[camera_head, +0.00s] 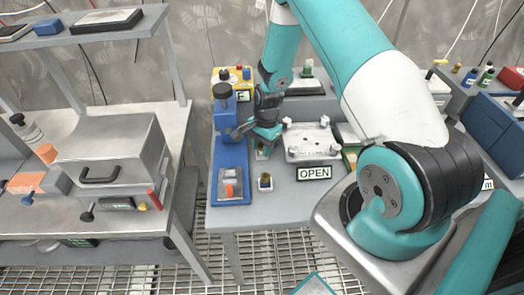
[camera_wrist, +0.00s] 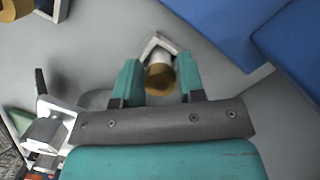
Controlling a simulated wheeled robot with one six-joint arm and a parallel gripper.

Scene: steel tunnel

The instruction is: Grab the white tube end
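In the wrist view, a short upright piece with a white body and a brass-coloured end (camera_wrist: 160,74) stands against a small white angled bracket (camera_wrist: 158,42). I take it to be the white tube end. My gripper (camera_wrist: 160,80) is open, with one teal finger on each side of the piece. The gap on each side looks narrow; I cannot tell whether either finger touches it. In the head view, my gripper (camera_head: 262,140) is low over the grey table beside the blue stand (camera_head: 231,165), and mostly hides the piece.
A similar brass-topped piece (camera_head: 265,182) stands nearer the table's front edge. A metal plate fixture (camera_head: 312,145) and an OPEN sign (camera_head: 314,173) are to the right. A yellow box (camera_head: 233,78) is behind. A steel case with a black handle (camera_head: 108,152) is on the left bench.

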